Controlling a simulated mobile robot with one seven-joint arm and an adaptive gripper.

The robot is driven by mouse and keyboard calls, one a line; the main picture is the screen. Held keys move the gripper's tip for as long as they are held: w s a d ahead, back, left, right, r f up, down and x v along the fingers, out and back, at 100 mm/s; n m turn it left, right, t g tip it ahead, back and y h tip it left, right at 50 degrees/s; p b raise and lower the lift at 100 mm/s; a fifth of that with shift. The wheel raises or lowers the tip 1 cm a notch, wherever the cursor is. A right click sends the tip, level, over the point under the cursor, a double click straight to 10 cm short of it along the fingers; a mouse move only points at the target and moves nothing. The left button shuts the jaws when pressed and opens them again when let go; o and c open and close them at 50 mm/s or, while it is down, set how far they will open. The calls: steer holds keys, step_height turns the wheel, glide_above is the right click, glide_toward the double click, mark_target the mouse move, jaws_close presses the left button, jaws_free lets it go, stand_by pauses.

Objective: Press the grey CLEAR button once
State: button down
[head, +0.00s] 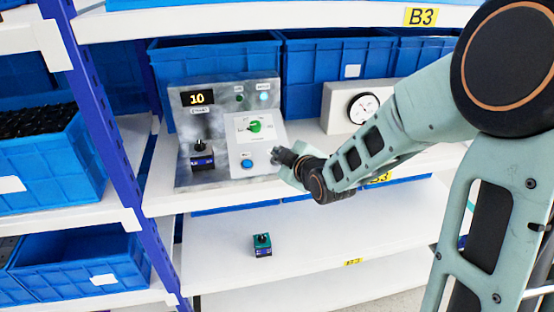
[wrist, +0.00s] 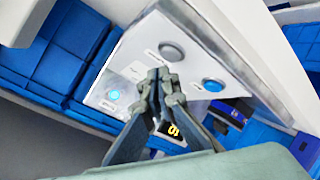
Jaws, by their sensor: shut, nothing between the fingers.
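The grey button (wrist: 172,51) is round and sits on the light control panel (wrist: 130,50) in the wrist view, just above my fingertips in the picture. My gripper (wrist: 158,76) is shut and empty, pointing toward the panel. I cannot tell whether it touches the panel. In the head view my gripper (head: 281,156) is at the lower right of the panel (head: 215,178) and covers the place of the grey button. A blue button (head: 247,163) is to its left; it also shows in the wrist view (wrist: 213,85).
A white box with a dial (head: 363,108) stands to the right. Another small device (head: 262,245) is on the shelf below.

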steer(key=shift+f, duration=0.15)
steer(key=shift+w+f+b, duration=0.15)
steer(key=shift+f+b, duration=0.1)
steer(key=shift+b, duration=0.45)
steer(key=shift+w+f+b, duration=0.15)
steer(key=shift+f+b, duration=0.25)
steer(key=shift+b, duration=0.25)
stand_by(0.5)
stand_by(0.3)
steer(key=shift+s+r+p, duration=0.3)
steer(key=shift+r+p, duration=0.2)
steer(key=shift+r, duration=0.25)
steer(key=r+p, duration=0.1)
steer(key=s+r+p, duration=0.1)
steer(key=r, duration=0.1)
steer(key=s+r+p, duration=0.1)
steer(key=shift+d+r, duration=0.3)
steer(key=shift+r, duration=0.05)
steer(key=shift+w, duration=0.1)
